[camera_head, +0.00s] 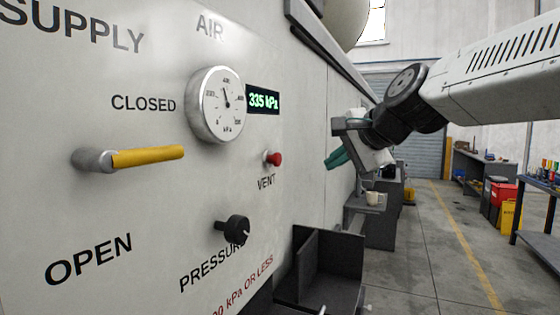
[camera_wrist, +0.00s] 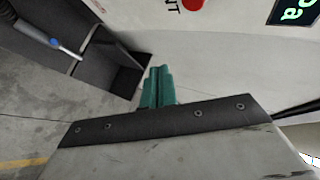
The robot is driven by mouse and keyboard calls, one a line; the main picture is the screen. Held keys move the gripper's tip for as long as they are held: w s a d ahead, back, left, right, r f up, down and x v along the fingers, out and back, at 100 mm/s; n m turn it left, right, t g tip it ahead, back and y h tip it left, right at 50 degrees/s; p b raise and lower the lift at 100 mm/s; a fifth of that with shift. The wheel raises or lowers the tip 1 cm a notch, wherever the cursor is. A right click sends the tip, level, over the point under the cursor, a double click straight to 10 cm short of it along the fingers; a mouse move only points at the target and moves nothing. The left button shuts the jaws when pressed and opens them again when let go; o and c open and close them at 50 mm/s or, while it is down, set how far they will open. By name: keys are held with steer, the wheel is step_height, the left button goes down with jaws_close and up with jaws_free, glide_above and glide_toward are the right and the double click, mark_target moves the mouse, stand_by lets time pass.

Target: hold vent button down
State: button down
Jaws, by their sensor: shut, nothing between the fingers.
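The red vent button (camera_head: 274,159) sticks out of the white panel (camera_head: 130,75) above the word VENT. It also shows at the top edge of the wrist view (camera_wrist: 193,4), partly cut off. My gripper (camera_head: 335,158) has green fingers, which are shut and empty. In the head view it is to the right of the button, apart from it. In the wrist view the fingers (camera_wrist: 158,85) point toward the panel and sit below the button. Nothing touches the button.
A yellow lever (camera_head: 148,156), a round gauge (camera_head: 217,104), a display (camera_head: 263,100) reading 335 kPa and a black pressure knob (camera_head: 236,229) are on the panel. A dark open bin (camera_head: 328,262) stands below.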

mark_target(275, 159)
stand_by(0.3)
steer(key=w+a, duration=0.3)
steer(key=a, duration=0.5)
steer(key=shift+a, duration=0.15)
stand_by(2.0)
steer(key=shift+w+a, duration=0.15)
steer(key=shift+a, duration=0.2)
steer(key=shift+w+a, duration=0.15)
steer(key=shift+a, duration=0.35)
stand_by(1.3)
steer(key=shift+d, duration=0.15)
steer(key=shift+s+d, duration=0.3)
steer(key=shift+d, duration=0.45)
steer(key=shift+d, duration=0.1)
